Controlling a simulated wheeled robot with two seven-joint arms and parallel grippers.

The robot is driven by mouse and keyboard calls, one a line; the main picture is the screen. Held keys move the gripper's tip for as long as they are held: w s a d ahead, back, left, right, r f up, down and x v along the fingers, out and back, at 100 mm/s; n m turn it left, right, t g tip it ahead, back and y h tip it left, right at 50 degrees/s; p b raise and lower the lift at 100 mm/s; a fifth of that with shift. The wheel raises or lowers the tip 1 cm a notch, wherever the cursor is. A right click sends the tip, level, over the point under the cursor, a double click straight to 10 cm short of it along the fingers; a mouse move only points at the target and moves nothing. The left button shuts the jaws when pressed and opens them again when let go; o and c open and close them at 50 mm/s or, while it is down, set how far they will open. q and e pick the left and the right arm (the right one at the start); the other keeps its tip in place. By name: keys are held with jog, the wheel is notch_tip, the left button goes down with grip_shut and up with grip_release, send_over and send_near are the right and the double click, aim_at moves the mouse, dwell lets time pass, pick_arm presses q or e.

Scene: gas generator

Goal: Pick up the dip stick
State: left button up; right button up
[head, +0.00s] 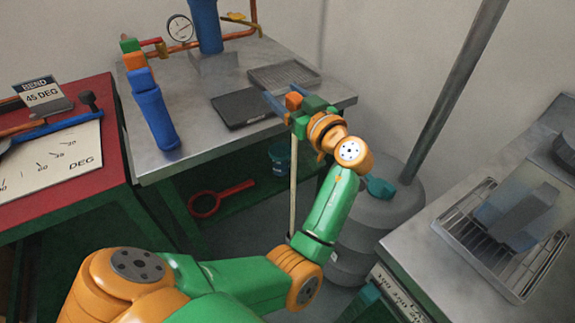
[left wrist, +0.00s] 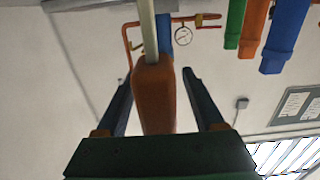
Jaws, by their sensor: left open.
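The dip stick has an orange handle (left wrist: 155,95) and a pale thin rod. In the left wrist view the handle lies between the two fingers of my left gripper (left wrist: 157,78), with gaps visible on both sides. The rod runs up from it to the top edge of that view. In the head view my left gripper (head: 270,100) is open at the front right of the metal table. A pale upright rod (head: 293,190), apparently the dip stick's, shows below it. My right gripper is not in view.
The metal table (head: 200,150) bears a dark tray (head: 245,107), a grey grid tray (head: 284,76) and a blue cylinder (head: 155,118). A grey drum (head: 385,215) stands right of my arm. A red table (head: 105,150) is at left, a metal counter (head: 430,260) at right.

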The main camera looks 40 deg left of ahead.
pick_arm(q)
jog(key=shift+d+r, duration=0.15)
jog(key=shift+d, duration=0.15)
jog(key=shift+c, duration=0.6)
jog(key=shift+d, duration=0.1)
jog(key=c, duration=0.4)
jog(key=shift+s, duration=0.1)
grip_shut()
